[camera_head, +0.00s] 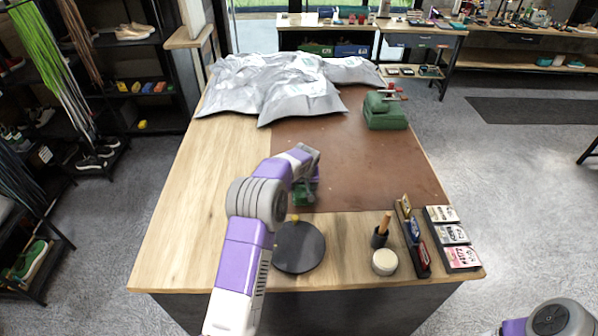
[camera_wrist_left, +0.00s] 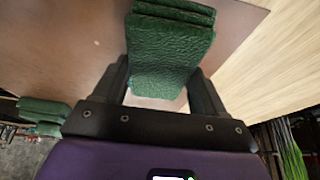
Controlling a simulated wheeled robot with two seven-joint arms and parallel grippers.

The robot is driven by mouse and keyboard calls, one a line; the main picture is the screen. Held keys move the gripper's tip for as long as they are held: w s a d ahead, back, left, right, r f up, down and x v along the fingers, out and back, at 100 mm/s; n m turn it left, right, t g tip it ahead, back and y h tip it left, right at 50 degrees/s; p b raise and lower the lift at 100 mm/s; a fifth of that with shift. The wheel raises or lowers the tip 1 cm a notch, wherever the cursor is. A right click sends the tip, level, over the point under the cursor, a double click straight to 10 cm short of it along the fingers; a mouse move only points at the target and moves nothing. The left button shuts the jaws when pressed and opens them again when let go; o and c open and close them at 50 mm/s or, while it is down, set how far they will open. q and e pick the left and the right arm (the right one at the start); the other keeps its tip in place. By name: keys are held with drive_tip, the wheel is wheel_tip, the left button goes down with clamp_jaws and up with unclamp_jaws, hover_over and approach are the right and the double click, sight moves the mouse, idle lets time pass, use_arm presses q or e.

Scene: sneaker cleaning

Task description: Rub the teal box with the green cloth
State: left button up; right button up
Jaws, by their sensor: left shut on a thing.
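My left gripper (camera_head: 306,186) is over the brown mat (camera_head: 355,160), near the mat's front edge. It is shut on a green cloth (camera_wrist_left: 170,50), a folded, textured pad that sticks out between the two dark fingers in the left wrist view. In the head view the cloth (camera_head: 303,198) shows only partly, below the gripper and beside my arm. I cannot make out a teal box; my left arm and the cloth hide part of the mat. Of my right arm only a rounded part shows at the bottom right; its gripper is out of view.
A green folded stack (camera_head: 385,114) lies at the mat's right rear. Grey crumpled bags (camera_head: 280,85) cover the table's back. A black disc (camera_head: 298,248), a brush (camera_head: 381,233), a round tin (camera_head: 384,262) and small boxes (camera_head: 453,238) stand along the front. The table's left side is clear.

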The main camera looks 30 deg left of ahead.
use_arm(q)
wheel_tip(320, 180, up, 2)
drive_tip(key=shift+s+r+p, duration=0.1)
drive_tip(key=shift+r+p, duration=0.05)
drive_tip(key=shift+p, duration=0.15)
drive_tip(key=shift+w+r+p, duration=0.25)
drive_tip(key=shift+r+p, duration=0.35)
drive_tip(key=shift+r, duration=0.4)
drive_tip(key=shift+r+p, duration=1.05)
drive_tip(key=shift+r, duration=0.9)
drive_tip(key=shift+s, duration=0.1)
